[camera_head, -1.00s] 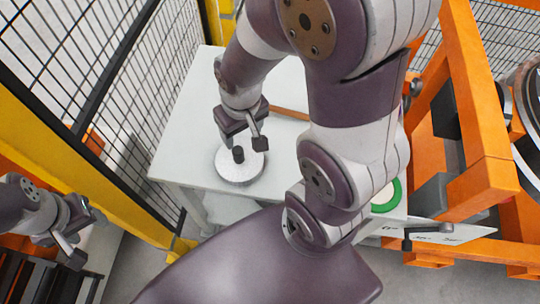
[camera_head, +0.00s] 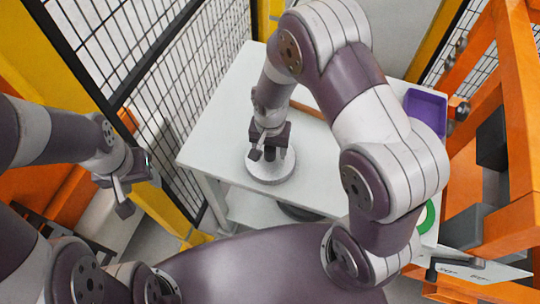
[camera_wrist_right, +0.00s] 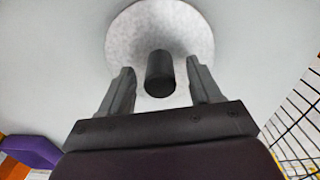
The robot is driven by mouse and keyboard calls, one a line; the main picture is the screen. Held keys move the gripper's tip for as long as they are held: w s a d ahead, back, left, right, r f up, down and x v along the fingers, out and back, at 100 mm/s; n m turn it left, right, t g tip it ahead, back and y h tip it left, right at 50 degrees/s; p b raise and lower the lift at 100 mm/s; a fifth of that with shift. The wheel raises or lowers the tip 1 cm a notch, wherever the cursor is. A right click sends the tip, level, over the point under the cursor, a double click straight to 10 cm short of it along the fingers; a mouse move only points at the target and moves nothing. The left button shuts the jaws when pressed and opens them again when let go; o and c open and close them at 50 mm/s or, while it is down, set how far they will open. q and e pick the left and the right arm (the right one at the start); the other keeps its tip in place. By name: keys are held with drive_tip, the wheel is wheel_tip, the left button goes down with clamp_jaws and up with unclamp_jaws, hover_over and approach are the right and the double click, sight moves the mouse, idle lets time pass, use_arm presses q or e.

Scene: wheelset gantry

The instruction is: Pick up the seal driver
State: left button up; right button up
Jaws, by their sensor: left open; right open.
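The seal driver looks like a pale grey metal disc (camera_head: 270,170) with a short black upright handle, lying on the white table. In the right wrist view the disc (camera_wrist_right: 190,28) lies beyond the fingers. Its black handle (camera_wrist_right: 159,74) stands between the two open fingers, with a gap on each side. My right gripper (camera_head: 270,154) is open and empty, low over the disc, and partly hides the handle in the head view. My left gripper (camera_head: 124,196) is open and empty, off to the left, away from the table.
The white table (camera_head: 222,145) has free room left of the disc. A purple bin (camera_head: 426,108) stands at the table's right side and a green ring (camera_head: 427,216) lies partly behind my right arm. A black mesh fence (camera_head: 165,75) borders the left, an orange frame (camera_head: 510,180) the right.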

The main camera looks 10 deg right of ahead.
drive_tip(key=shift+f, duration=0.85)
clamp_jaws()
drive_tip(key=shift+r, duration=0.15)
